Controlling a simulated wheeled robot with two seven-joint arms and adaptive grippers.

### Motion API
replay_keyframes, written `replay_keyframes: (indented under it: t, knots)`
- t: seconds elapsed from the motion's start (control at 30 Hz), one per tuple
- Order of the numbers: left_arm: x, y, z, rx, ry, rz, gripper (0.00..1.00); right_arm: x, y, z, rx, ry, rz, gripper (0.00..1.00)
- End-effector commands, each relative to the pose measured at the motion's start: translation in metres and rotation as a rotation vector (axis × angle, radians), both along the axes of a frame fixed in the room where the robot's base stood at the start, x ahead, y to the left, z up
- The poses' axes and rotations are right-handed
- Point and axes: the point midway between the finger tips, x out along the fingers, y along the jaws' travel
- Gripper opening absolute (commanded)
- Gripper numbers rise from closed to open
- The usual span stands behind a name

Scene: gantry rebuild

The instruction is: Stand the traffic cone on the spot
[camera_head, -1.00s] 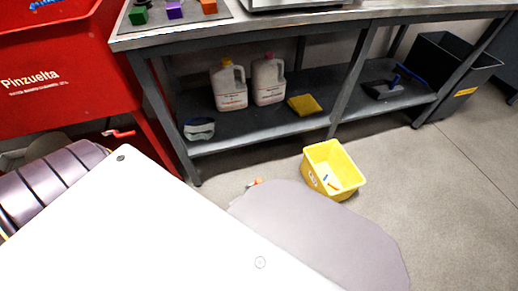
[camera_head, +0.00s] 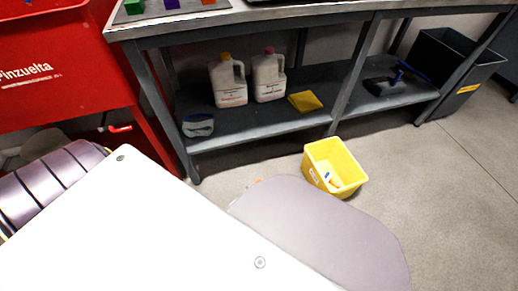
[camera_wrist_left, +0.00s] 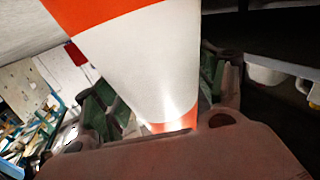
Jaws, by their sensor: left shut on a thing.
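The traffic cone (camera_wrist_left: 145,50), orange with a broad white band, fills the middle of the left wrist view. My left gripper (camera_wrist_left: 155,88) is shut on it, with a green-padded finger on each side of the cone. The cone's ends run out of view or are hidden by the gripper body. Neither gripper can be made out in the head view. I see no marked spot.
A yellow bin (camera_head: 335,168) with small items stands on the floor. Behind it is a steel bench (camera_head: 290,17) whose lower shelf (camera_head: 250,128) holds two jugs and a yellow cloth. A red cabinet (camera_head: 60,75) is left, a dark bin (camera_head: 455,75) right. Floor at right is clear.

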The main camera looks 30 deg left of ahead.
Motion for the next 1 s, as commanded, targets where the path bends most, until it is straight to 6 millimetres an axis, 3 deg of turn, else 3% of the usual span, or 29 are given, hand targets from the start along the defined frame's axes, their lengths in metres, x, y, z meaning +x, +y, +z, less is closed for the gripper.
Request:
replay_keyframes:
  t: [0.2,0.23,0.37,0.87,1.0]
  knots:
    - [0.0017,-0.0002,0.0015,-0.002,-0.006,-0.001,0.0,-0.0016,0.0,0.0013,0.0,0.002,0.001,0.0]
    - [0.0003,-0.0002,-0.0004,0.0,0.0,0.0,0.73,-0.0018,0.0,0.0015,-0.001,0.001,0.001,0.0]
    - [0.0002,-0.0002,-0.0003,0.0,0.0,0.0,0.9,-0.0021,0.0002,0.0026,0.0,0.001,0.002,0.0]
    - [0.0,-0.0001,0.0004,0.0,0.0,0.0,0.93,-0.0025,-0.0001,0.0011,-0.001,0.004,0.001,0.0]
    - [-0.008,0.0023,0.0004,0.0,0.001,-0.001,0.93,-0.0021,-0.0007,0.0019,-0.005,0.006,0.001,0.0]
